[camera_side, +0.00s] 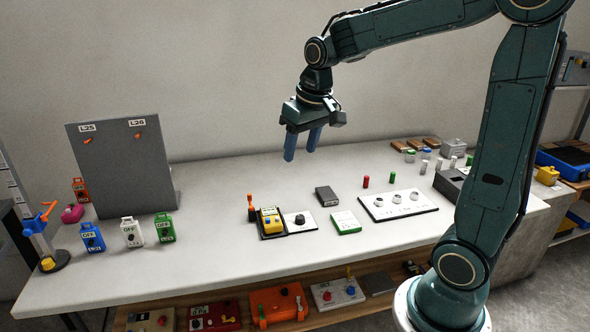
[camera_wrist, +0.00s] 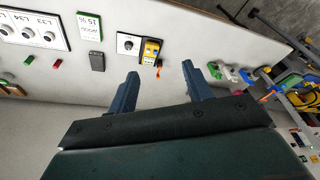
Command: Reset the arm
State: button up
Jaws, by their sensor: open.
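My gripper (camera_side: 301,146) hangs above the back part of the white table, with its two blue fingers apart and nothing between them. In the wrist view the open fingers (camera_wrist: 163,85) also show empty, with the table beyond. The yellow device (camera_side: 270,220) with a small knob panel (camera_side: 299,221) sits on the table below and in front of the gripper, clear of it. My arm is raised and bent over the table, touching nothing that I can see.
A grey upright board (camera_side: 122,165) stands at the left. Blue (camera_side: 92,238), white (camera_side: 132,232) and green (camera_side: 164,228) lock-like items stand before it. A dark box (camera_side: 326,196), a green-edged box (camera_side: 345,222) and a three-knob panel (camera_side: 398,204) lie mid-table. The table's back middle is clear.

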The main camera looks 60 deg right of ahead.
jog(key=s+a+n+t, duration=0.1)
jog(key=s+a, duration=0.3)
jog(key=s, duration=0.4)
jog(key=s+a+r+n+t, duration=0.1)
jog(key=s+a+n, duration=0.1)
jog(key=s+a, duration=0.3)
jog(key=s, duration=0.4)
jog(key=shift+r+t+y, duration=0.2)
jog(key=shift+t+y, duration=0.2)
